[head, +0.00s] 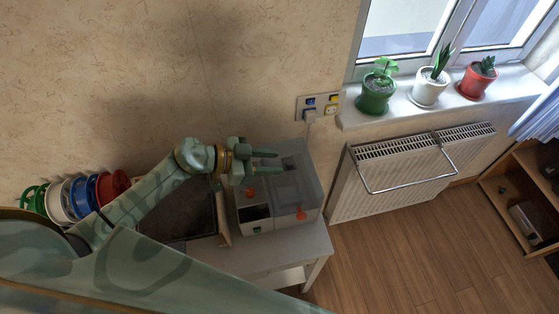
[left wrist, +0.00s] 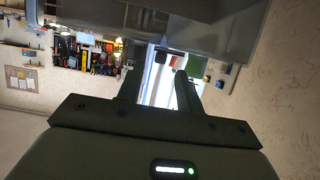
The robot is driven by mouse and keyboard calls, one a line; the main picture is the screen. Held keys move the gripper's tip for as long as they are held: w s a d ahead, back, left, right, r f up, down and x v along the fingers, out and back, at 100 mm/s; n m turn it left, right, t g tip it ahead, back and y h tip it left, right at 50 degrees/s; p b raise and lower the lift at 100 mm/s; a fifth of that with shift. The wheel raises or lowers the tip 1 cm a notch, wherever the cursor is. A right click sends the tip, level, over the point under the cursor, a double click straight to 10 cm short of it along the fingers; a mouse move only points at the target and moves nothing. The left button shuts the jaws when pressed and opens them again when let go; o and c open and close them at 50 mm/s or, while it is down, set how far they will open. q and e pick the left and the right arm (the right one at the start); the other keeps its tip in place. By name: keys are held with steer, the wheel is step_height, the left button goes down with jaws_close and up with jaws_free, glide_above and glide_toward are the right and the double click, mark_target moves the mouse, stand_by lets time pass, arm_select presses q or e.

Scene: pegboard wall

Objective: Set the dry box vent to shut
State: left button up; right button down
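The dry box (head: 306,178) is a grey, see-through box on the small white table, against the wall. Two orange parts show on it: one (head: 249,191) at its left, below my gripper, and one (head: 300,213) low on its front. I cannot tell which is the vent or how it is set. My left gripper (head: 268,161) is over the box's upper left part, fingers pointing right, apart and empty. I cannot tell whether it touches the box. In the left wrist view the two fingers (left wrist: 159,88) stand apart with nothing between them. My right gripper is not in view.
Several spools (head: 85,194) stand at the left behind my arm. A dark-topped tray or panel (head: 190,215) lies left of the box on the table (head: 285,257). A wall socket (head: 320,106) is above the box; a radiator (head: 400,175) stands to its right. The wooden floor is clear.

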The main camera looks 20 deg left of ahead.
mark_target(277, 160)
arm_select(q)
steer(key=shift+x, duration=1.2)
steer(key=shift+w+d+f+b, duration=0.15)
steer(key=shift+w+d+b, duration=0.05)
steer(key=shift+d+b, duration=0.1)
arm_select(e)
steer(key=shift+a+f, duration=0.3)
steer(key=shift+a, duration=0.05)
arm_select(q)
jaws_close()
steer(key=shift+w+a+p, duration=0.5)
steer(key=shift+w+a, duration=0.2)
steer(key=shift+w, duration=0.2)
steer(key=shift+w+a, duration=0.15)
steer(key=shift+w, duration=0.05)
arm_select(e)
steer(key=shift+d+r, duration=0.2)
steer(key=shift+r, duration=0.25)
